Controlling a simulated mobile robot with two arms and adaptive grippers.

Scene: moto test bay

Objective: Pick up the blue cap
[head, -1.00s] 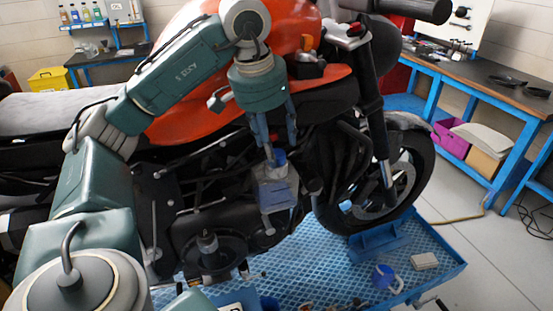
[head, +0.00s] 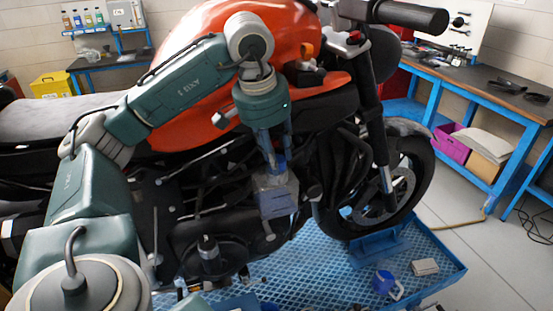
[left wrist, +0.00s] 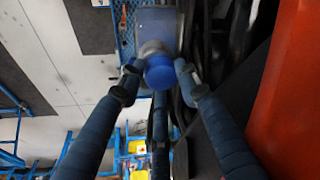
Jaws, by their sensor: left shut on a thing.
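The blue cap (left wrist: 160,72) sits on top of a clear, greyish bottle (left wrist: 155,28) in the left wrist view. My left gripper (left wrist: 160,78) is shut on the cap, with its fingers around it. In the head view the left gripper (head: 276,160) points down in front of the motorcycle. The blue cap (head: 281,166) shows partly between its fingers, with the square bottle (head: 276,196) directly below. I cannot tell whether the bottle rests on something or hangs from the cap. My right gripper is not in view.
The orange motorcycle (head: 200,45) stands close behind my left arm. Below is a blue lift platform (head: 330,272) with a blue jug (head: 385,282) and a pale block (head: 425,267).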

